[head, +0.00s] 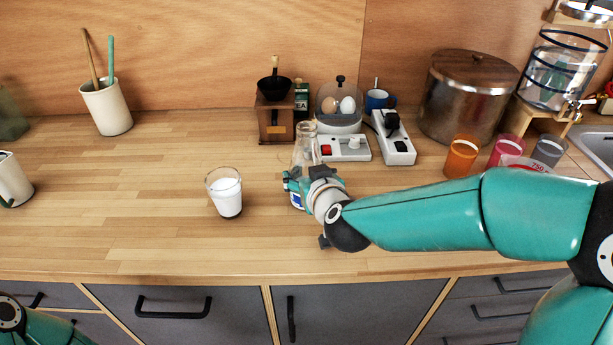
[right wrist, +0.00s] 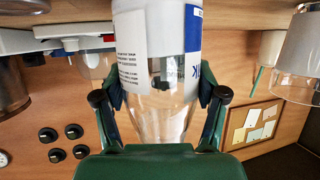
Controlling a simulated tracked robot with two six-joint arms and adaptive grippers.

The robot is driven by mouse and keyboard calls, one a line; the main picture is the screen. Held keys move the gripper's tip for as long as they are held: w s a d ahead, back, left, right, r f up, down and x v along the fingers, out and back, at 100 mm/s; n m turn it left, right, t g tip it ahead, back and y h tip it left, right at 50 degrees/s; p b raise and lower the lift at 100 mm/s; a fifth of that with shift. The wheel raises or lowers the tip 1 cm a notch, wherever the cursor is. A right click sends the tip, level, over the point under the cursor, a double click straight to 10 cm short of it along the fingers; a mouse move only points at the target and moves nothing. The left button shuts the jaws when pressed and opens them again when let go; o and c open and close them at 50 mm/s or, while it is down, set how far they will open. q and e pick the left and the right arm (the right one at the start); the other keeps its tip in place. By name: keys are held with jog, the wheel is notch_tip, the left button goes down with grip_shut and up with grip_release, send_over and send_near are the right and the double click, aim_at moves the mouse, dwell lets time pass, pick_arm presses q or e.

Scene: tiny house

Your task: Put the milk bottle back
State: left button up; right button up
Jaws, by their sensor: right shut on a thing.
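The milk bottle (head: 306,148) is clear glass with a blue and white label, and looks mostly empty. It stands upright at the middle of the wooden counter. My right gripper (head: 304,186) is shut around it from the front right, and hides part of its lower half. In the right wrist view the bottle (right wrist: 160,62) sits between both fingers. I cannot tell whether its base touches the counter. A glass of milk (head: 228,199) stands to the left of the bottle, apart from it. My left gripper is out of view; only part of that arm shows at the bottom left.
Behind the bottle are a coffee grinder (head: 275,124), an egg cooker (head: 340,115) and a power strip (head: 394,143). Right of them stand a metal pot (head: 462,95) and an orange cup (head: 461,156). The counter left of the milk glass is mostly clear.

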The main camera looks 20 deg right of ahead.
jog(key=o, duration=1.8)
jog(key=shift+r, duration=0.1)
jog(key=shift+s+r, duration=0.15)
jog(key=shift+s, duration=0.15)
jog(key=p+v, duration=0.2)
jog(key=v, duration=0.9)
jog(key=shift+s, duration=0.2)
jog(key=shift+a, duration=0.1)
